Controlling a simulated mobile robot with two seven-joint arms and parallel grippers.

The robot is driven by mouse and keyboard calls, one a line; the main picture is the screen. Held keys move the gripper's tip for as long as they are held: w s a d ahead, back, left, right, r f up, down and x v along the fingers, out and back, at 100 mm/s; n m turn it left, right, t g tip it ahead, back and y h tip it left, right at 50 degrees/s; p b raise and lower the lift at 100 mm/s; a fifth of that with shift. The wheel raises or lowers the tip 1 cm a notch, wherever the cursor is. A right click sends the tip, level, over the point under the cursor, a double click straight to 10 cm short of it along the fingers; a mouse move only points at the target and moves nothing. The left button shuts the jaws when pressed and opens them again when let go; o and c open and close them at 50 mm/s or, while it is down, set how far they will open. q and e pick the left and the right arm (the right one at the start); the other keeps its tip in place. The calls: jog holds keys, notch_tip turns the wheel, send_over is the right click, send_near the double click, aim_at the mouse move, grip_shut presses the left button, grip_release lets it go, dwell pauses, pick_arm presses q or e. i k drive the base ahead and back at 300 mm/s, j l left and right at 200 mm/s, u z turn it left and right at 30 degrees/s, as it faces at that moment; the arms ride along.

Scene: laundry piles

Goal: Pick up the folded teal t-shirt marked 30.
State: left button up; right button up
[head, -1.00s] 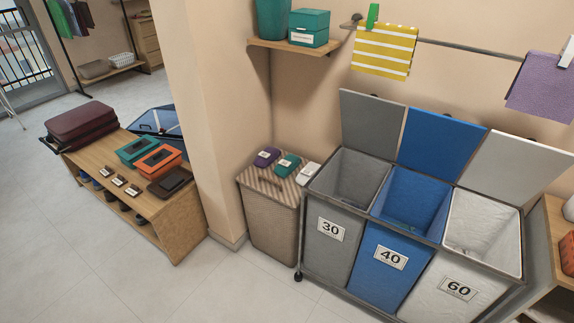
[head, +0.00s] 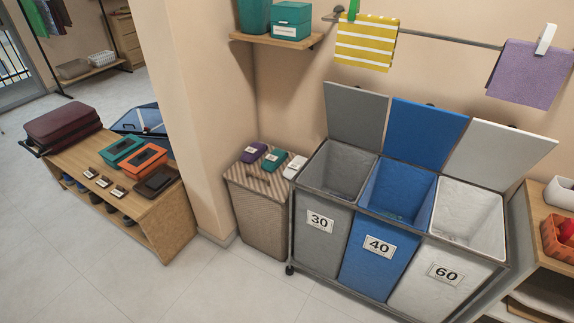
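A small folded teal cloth, likely the t-shirt (head: 275,159), lies on the striped lid of the tall hamper (head: 262,212) by the wall. It sits between a folded purple item (head: 252,154) and a folded white item (head: 294,166). Each has a small white tag, too small to read here. Neither of my grippers is in view.
The three-bin sorter has a grey bin 30 (head: 321,222), a blue bin 40 (head: 380,247) and a white bin 60 (head: 444,273), lids raised. A wooden bench (head: 178,215) stands left. A shelf with an orange basket (head: 557,236) stands right. Floor (head: 200,290) in front is clear.

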aim_at(274, 160)
jog(key=i+z, duration=0.3)
jog(key=i, duration=0.2)
jog(key=i+z, duration=0.35)
jog(key=i, duration=0.15)
jog(key=i+j+z, duration=0.3)
jog(key=i, duration=0.15)
